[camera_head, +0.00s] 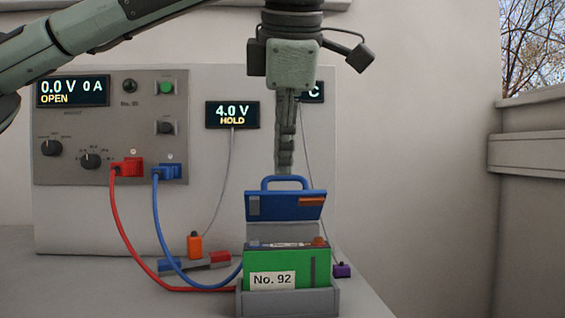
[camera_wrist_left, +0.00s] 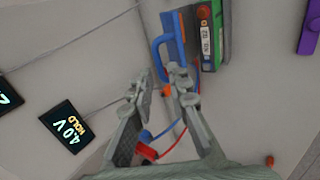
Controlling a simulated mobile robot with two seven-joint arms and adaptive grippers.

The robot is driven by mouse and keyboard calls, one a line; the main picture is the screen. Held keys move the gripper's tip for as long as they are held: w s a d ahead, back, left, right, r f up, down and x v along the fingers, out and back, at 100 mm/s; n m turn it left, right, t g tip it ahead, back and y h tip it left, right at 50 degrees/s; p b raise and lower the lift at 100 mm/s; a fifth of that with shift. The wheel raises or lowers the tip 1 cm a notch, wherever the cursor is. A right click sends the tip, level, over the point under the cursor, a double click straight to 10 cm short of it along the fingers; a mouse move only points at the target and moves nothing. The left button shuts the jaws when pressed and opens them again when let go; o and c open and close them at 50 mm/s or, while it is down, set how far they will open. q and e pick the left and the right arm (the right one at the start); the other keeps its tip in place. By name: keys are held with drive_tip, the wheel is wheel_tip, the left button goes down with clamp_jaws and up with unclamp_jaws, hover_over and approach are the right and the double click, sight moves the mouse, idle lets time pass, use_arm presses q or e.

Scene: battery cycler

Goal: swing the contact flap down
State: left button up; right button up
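The contact flap (camera_head: 272,207) is a blue plate with a loop handle (camera_head: 285,181) on top. It stands raised above the grey cradle (camera_head: 318,300), which holds a green battery block labelled "No. 92" (camera_head: 287,265). My left gripper (camera_head: 284,172) points straight down, with its tips just at or behind the handle. In the left wrist view its fingers (camera_wrist_left: 161,76) are spread apart, with the blue handle (camera_wrist_left: 157,48) close to the tips; I cannot tell whether they touch. My right gripper is not in view.
The cycler panel (camera_head: 110,125) stands behind on the left, reading "0.0 V 0 A OPEN". A display (camera_head: 232,115) reads "4.0 V HOLD". Red (camera_head: 125,235) and blue (camera_head: 168,235) cables run to the cradle area. An orange probe (camera_head: 194,245) and a purple block (camera_head: 342,271) lie nearby.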

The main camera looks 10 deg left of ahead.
use_arm(q)
drive_tip(key=v, duration=0.9)
drive_tip(key=shift+s+r, duration=0.2)
drive_tip(key=shift+r, duration=0.05)
drive_tip(key=shift+d, duration=0.1)
